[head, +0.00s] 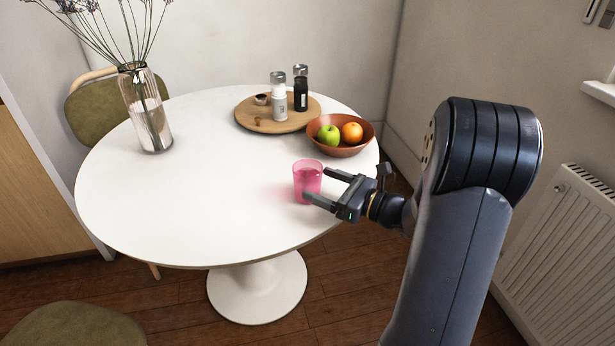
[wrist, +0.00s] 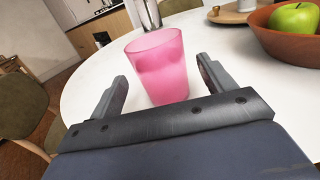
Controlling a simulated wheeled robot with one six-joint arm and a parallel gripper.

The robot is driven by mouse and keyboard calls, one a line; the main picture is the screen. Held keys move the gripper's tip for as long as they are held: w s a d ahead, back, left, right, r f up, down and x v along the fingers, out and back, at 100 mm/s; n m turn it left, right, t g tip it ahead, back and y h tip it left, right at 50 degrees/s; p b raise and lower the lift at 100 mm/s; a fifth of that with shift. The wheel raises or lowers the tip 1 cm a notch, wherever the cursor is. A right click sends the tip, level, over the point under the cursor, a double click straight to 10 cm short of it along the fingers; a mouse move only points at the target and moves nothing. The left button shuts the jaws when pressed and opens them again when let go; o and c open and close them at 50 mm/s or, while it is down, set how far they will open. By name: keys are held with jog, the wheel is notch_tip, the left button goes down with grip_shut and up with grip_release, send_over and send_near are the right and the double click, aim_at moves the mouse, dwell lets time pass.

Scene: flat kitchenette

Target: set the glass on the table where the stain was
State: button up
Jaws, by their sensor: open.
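A pink translucent glass (head: 307,181) stands upright on the white round table (head: 200,200), near its right front edge. My gripper (head: 318,186) is open, with its two fingers reaching toward the glass from the right. In the wrist view the glass (wrist: 158,68) stands between and just ahead of the two open fingers (wrist: 163,90), with gaps on both sides. A soft pink tint shows on the table around the glass; I cannot tell whether it is a stain or light through the glass.
A wooden tray (head: 245,115) with shakers is at the back. A glass vase (head: 146,112) with dried stems stands at the left. The table's middle and front left are clear.

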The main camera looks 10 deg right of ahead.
aim_at(297, 169)
jog(key=v, duration=0.5)
jog(key=shift+s+d, duration=0.3)
jog(key=b+x, duration=0.1)
jog(key=x, duration=1.1)
jog(key=shift+w+a+f, duration=0.1)
jog(key=shift+r+p, duration=0.3)
jog(key=shift+r, duration=0.7)
jog(key=shift+f, duration=0.15)
